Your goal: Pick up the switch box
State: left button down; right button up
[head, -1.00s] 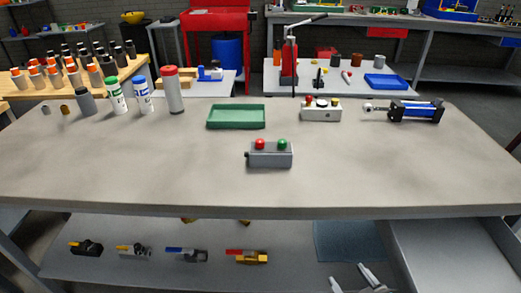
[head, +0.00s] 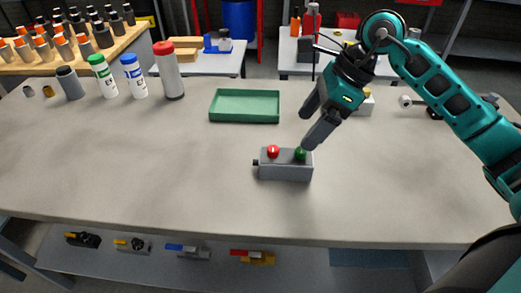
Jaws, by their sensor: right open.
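The switch box (head: 285,172) is a grey box with a red button and a green button on top. It sits upright on the grey workbench (head: 150,170), near the middle of the front half. My right gripper (head: 305,131) is open and points down and to the left, just above and behind the box's right end. Its lower fingertip is close to the green button. I cannot tell whether they touch. Nothing is between the fingers. My left gripper is not in view.
A green tray (head: 244,106) lies behind the box. Several bottles and canisters (head: 168,72) stand at the back left. A pale button box (head: 366,104) is partly hidden behind my right arm. The bench left of the switch box is clear.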

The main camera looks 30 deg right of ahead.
aim_at(288, 155)
jog(key=shift+h, duration=0.5)
jog(key=x, duration=1.2)
jog(key=shift+w+d+f, duration=0.15)
jog(key=shift+w+d, duration=0.1)
jog(key=shift+d, duration=0.1)
jog(key=c, duration=1.3)
